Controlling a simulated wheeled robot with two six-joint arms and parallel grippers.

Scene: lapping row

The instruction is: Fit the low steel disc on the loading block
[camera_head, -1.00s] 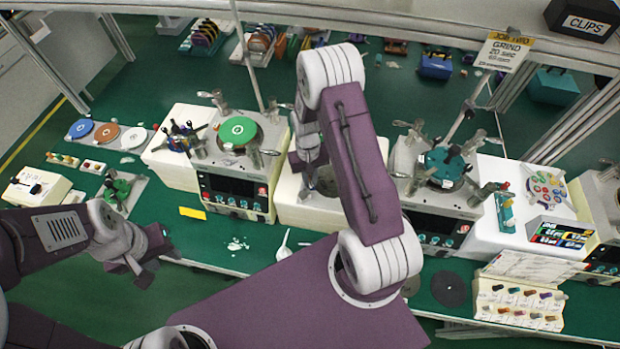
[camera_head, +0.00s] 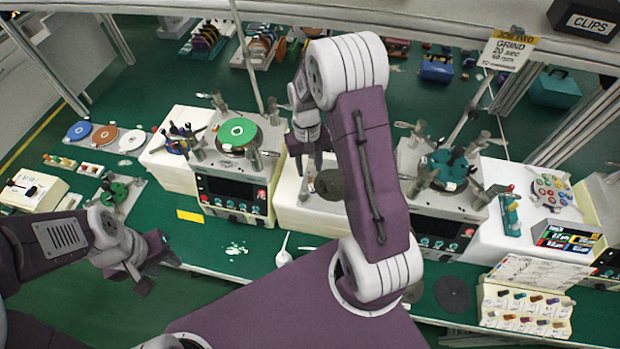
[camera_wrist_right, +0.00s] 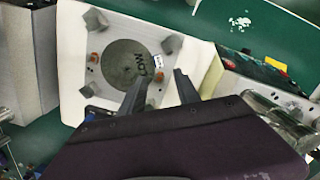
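A dark grey disc marked LOW (camera_wrist_right: 128,66), with a small white tag at its edge, lies on a pale plate with grey corner blocks on the white loading block (camera_wrist_right: 72,50). It looks flat; whether it is fully seated I cannot tell. In the head view the disc (camera_head: 330,185) shows on the white block (camera_head: 300,212), partly behind my right arm. My right gripper (camera_head: 310,163) is above the block's left part. In the right wrist view its fingers (camera_wrist_right: 160,88) are apart with nothing between them, near the disc's tagged edge. My left gripper (camera_head: 155,273) is open and empty at lower left.
A machine with a green disc (camera_head: 237,133) stands left of the block; one with a teal top (camera_head: 448,167) stands right. Coloured discs (camera_head: 105,135) lie on a strip at far left. A white spoon (camera_head: 284,252) and a dark round pad (camera_head: 453,293) lie on the green bench.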

